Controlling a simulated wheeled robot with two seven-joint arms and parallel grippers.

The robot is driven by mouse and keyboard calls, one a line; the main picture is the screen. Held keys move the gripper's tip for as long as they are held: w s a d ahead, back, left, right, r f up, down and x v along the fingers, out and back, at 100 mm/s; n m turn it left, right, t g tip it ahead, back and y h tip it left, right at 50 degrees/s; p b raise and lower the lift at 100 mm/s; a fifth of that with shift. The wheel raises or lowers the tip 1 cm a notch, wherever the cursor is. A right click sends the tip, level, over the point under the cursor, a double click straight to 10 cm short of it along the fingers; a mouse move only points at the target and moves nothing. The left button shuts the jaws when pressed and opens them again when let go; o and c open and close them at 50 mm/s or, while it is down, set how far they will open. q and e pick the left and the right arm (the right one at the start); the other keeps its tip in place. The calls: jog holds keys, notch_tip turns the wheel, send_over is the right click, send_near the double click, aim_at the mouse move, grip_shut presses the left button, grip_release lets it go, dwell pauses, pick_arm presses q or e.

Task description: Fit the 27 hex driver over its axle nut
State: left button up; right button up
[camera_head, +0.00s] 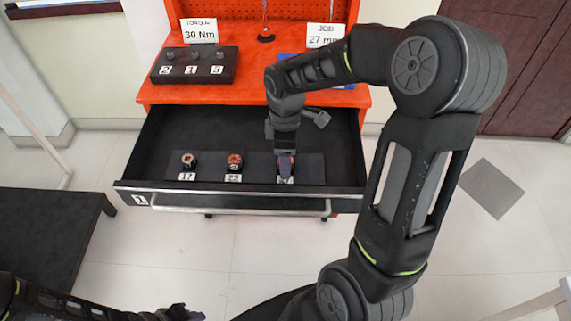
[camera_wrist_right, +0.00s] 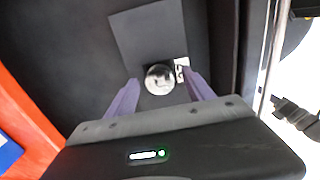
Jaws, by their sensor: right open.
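In the right wrist view, a round, shiny driver (camera_wrist_right: 159,78) stands on the dark drawer mat beside a white label (camera_wrist_right: 181,70). The label's number cannot be read, so I cannot tell whether this is the 27 driver. My right gripper (camera_wrist_right: 162,82) is open, with its purple fingertips on either side of this driver. In the head view the right gripper (camera_head: 285,166) points down over the rightmost place in the open drawer and mostly hides the driver there. My left gripper (camera_head: 185,313) is at the bottom edge, and its fingers are unclear. No axle nut is seen.
Two other drivers, labelled 17 (camera_head: 188,160) and 22 or similar (camera_head: 235,161), stand to the left in the drawer (camera_head: 145,160). A black numbered block (camera_head: 195,66) and signs reading 30 Nm (camera_head: 199,31) and 27 mm (camera_head: 325,36) are on the orange bench above.

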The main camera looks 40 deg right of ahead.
jog(key=shift+f, duration=0.45)
grip_shut()
dwell(0.7)
